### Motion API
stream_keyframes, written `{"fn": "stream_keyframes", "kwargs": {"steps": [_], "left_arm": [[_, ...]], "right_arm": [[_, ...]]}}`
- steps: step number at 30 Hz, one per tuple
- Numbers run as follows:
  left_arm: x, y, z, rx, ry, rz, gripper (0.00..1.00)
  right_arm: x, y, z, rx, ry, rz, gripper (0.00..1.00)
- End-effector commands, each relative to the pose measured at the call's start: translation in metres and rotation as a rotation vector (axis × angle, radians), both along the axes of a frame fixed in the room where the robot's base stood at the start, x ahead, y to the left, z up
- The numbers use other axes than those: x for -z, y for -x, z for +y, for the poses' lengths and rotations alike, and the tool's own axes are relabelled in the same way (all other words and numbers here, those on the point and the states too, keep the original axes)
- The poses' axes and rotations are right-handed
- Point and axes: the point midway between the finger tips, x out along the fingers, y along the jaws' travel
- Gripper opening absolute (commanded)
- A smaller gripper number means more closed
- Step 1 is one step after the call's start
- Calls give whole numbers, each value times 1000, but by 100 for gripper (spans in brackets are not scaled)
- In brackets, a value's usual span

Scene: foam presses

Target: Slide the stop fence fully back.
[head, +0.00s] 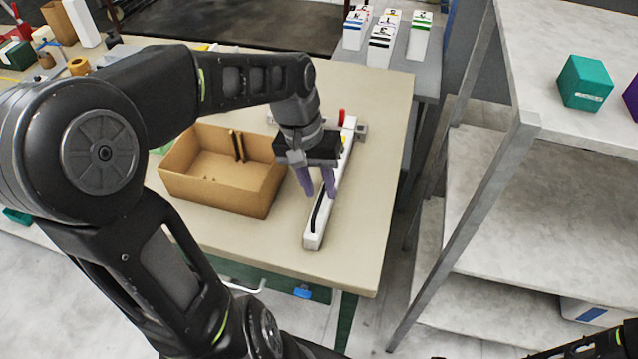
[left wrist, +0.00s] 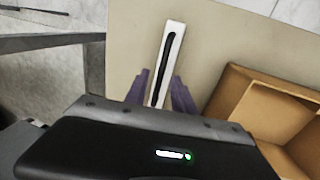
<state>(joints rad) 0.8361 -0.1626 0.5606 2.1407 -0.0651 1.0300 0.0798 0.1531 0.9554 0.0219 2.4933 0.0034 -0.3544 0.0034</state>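A long white rail (head: 314,236) with a dark lengthwise slot lies near the right side of the table. A red knob (head: 341,116) and a grey crosspiece (head: 361,130) show at its far end. I cannot tell for sure which part is the stop fence; my gripper hides the rail's middle. My left gripper (head: 320,195) points down over the rail, its purple fingers apart and nothing seen between them but the rail. In the left wrist view the rail (left wrist: 176,38) runs between the open fingers (left wrist: 160,82); contact cannot be told. My right gripper is out of view.
An open cardboard box (head: 215,190) stands just left of the rail on the table (head: 385,110). A grey shelf rack (head: 560,170) holding a teal cube (head: 585,83) stands to the right, across a gap. Several labelled white boxes (head: 381,40) stand behind.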

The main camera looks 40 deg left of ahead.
Motion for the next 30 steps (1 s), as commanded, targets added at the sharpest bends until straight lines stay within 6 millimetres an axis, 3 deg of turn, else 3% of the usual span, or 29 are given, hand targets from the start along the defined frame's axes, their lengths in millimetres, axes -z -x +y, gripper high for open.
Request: {"fn": "stream_keyframes", "kwargs": {"steps": [5, 16, 30], "left_arm": [[0, 0, 0, 0, 0, 0, 30], [0, 0, 0, 0, 0, 0, 0], [0, 0, 0, 0, 0, 0, 0]], "right_arm": [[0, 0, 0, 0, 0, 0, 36], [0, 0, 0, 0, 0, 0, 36], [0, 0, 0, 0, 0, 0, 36]]}}
